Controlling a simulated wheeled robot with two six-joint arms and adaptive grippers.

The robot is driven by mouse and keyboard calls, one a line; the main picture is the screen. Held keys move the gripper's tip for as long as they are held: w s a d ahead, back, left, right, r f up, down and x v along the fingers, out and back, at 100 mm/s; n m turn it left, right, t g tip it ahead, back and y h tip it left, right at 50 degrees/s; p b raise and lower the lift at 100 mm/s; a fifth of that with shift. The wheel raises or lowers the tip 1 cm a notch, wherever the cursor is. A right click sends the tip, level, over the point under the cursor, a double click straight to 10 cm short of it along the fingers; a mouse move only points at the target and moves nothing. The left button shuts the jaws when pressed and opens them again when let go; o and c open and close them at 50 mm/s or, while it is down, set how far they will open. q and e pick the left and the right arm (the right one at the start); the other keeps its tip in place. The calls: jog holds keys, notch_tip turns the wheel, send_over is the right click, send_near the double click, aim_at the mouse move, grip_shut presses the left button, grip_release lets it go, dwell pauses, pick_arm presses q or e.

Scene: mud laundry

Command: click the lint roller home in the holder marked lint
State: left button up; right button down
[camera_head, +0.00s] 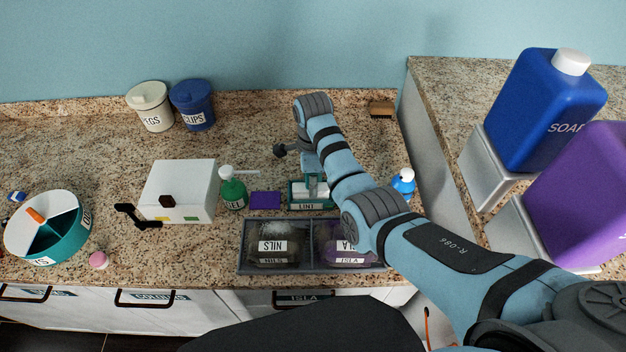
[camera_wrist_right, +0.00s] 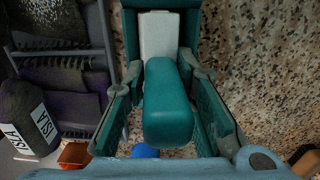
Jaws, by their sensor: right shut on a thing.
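The teal holder (camera_head: 296,203) marked with a label that seems to read LINT stands on the counter behind the two-part tray. The lint roller has a teal handle (camera_wrist_right: 168,105) and a white head (camera_wrist_right: 160,36). In the right wrist view the white head lies between the teal walls of the holder (camera_wrist_right: 130,35). I cannot tell whether it is fully seated. My right gripper (camera_wrist_right: 172,75) is shut on the handle, one finger on each side. In the head view my right arm reaches over the holder and partly hides the roller. My left gripper is out of view.
The divided tray (camera_head: 310,220) with bags labelled NILS and ISLA sits in front. A green bottle (camera_head: 233,190) and purple pad (camera_head: 265,199) are left of the holder, a blue bottle (camera_head: 404,184) right. A white box (camera_head: 180,190) stands further left. Counter behind is mostly clear.

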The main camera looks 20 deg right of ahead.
jog(key=c, duration=1.2)
grip_release()
jog(key=shift+c, duration=0.2)
notch_tip(320, 180, up, 8)
jog(key=shift+w+f, duration=0.1)
jog(key=shift+f, duration=0.1)
